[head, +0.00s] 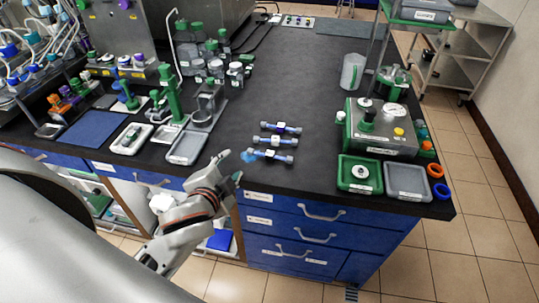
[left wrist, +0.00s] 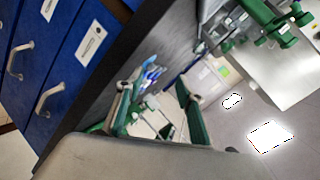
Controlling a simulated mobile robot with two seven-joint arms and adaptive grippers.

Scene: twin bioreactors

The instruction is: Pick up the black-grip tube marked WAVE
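Three short tubes lie crosswise on the dark bench top in the head view: a far one (head: 281,127), a middle one (head: 275,141) and a near one (head: 269,155). They show blue and pale parts with small white marks. I cannot read WAVE on any, nor tell which grip is black. My left gripper (head: 231,168) is at the bench's front edge, left of the near tube and apart from it. In the left wrist view its two fingers (left wrist: 157,108) stand apart with nothing between the tips. My right gripper is not in view.
Blue drawers (head: 310,225) are below the bench edge. A green tray (head: 359,174) and a grey tray (head: 407,181) stand right, before a green-and-steel unit (head: 380,130). A grey tray (head: 187,147) and green stands are left. The bench behind the tubes is clear.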

